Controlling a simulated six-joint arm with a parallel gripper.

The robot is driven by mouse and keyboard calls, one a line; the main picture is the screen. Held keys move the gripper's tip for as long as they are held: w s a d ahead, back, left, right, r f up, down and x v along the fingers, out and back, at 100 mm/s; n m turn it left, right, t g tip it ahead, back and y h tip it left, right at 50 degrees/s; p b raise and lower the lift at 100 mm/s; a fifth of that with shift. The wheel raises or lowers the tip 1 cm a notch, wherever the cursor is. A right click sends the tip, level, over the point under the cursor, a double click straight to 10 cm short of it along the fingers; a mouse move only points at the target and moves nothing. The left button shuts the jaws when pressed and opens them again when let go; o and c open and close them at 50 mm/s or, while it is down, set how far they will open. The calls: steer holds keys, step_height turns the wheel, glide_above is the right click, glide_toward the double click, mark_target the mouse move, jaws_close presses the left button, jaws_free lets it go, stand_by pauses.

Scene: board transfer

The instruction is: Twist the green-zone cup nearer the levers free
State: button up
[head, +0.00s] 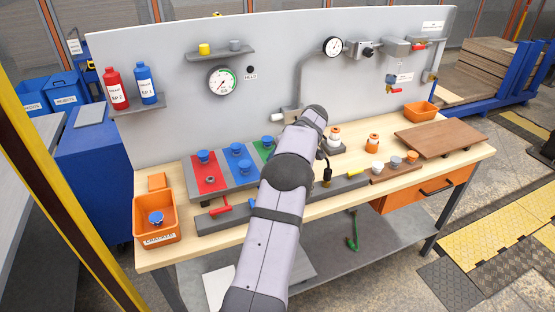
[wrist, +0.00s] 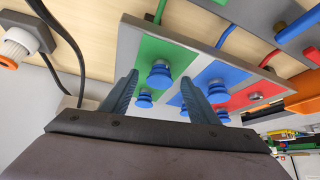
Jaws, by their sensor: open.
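In the wrist view, two blue cups stand on the green zone (wrist: 185,48). The green-zone cup nearer the levers (wrist: 159,76) appears between the fingertips of my gripper (wrist: 160,78), which is open. I cannot tell whether the fingers touch it. The other green-zone cup (wrist: 144,99) is farther back, lower in the picture. In the head view, that far cup (head: 267,141) shows on the green zone (head: 259,153), while my arm hides the nearer cup and my gripper. Green (wrist: 160,12), blue (wrist: 223,35) and red (wrist: 312,56) levers show at the wrist view's top.
Blue cups stand on the blue zone (head: 228,167) and red zone (head: 197,174) beside the green one. The red zone's front fitting (head: 211,180) is bare. An orange bin (head: 168,220) holds a blue cup. A dark hose (wrist: 70,45) runs left of my gripper.

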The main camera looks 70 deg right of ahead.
steer(key=b+v, duration=0.2)
steer(key=v, duration=0.4)
steer(key=shift+s+r, duration=0.2)
steer(key=shift+a, duration=0.1)
steer(key=w+a+f+n+g+y, duration=0.1)
steer(key=w+a+f+y, duration=0.1)
steer(key=w+a, duration=1.3)
steer(key=w+a+f+n+g+y, duration=0.1)
steer(key=w+a, duration=0.2)
steer(key=a, duration=0.5)
steer(key=w+a+f+y, duration=0.1)
steer(key=w+a, duration=0.1)
steer(key=a, duration=0.6)
steer(key=s+a+f+n+g+p, duration=0.1)
steer(key=s+a+f+n+g, duration=0.1)
steer(key=a, duration=1.5)
steer(key=s+a+f+n+g, duration=0.1)
steer(key=s+a+f, duration=0.1)
steer(key=s+a, duration=0.4)
steer(key=s+a+f+n, duration=0.1)
steer(key=s+a+f, duration=0.1)
steer(key=s+a, duration=0.4)
steer(key=shift+s+a+f+g+p, duration=0.3)
steer(key=shift+a+f+g, duration=0.1)
steer(key=shift+a, duration=0.25)
